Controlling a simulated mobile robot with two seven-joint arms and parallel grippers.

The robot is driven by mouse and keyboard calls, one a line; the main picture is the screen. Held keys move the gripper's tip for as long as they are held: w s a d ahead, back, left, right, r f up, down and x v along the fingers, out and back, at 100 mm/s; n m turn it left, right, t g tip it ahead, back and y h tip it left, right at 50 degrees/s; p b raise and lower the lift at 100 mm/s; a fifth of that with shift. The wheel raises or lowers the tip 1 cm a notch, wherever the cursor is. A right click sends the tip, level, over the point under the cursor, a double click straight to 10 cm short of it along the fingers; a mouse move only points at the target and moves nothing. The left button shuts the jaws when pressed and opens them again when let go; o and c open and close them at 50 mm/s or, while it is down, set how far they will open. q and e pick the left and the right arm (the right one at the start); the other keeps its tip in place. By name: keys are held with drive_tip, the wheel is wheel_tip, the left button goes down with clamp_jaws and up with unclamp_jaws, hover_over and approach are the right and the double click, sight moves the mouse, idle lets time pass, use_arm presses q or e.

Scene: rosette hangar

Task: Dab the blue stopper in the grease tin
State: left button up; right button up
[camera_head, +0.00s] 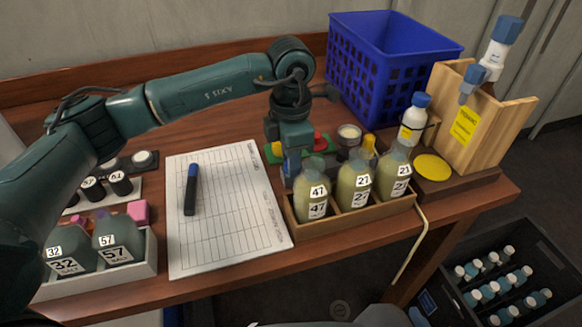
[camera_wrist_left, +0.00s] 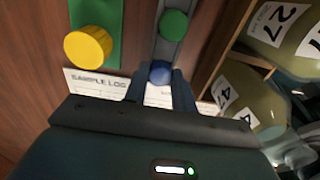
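The blue stopper (camera_wrist_left: 160,73) shows in the left wrist view as a round blue knob on a grey strip, between the fingertips of my left gripper (camera_wrist_left: 161,84). The fingers flank it closely, but I cannot tell whether they grip it. In the head view my left gripper (camera_head: 291,172) points down behind the bottle tray and hides the blue stopper. A round tin with pale contents (camera_head: 349,133), which looks like the grease tin, stands to the gripper's right and farther back. My right gripper is not in view.
A green stopper (camera_wrist_left: 173,25) and a yellow one (camera_wrist_left: 88,46) are close by. Three labelled bottles stand in a wooden tray (camera_head: 345,219) in front. A blue crate (camera_head: 385,60) is behind. A log sheet (camera_head: 222,240) with a marker (camera_head: 191,190) lies left.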

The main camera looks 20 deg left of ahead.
use_arm(q)
drive_tip(key=c, duration=0.3)
drive_tip(key=shift+r, duration=0.15)
drive_tip(key=shift+r+p, duration=1.1)
drive_tip(key=shift+r, duration=0.8)
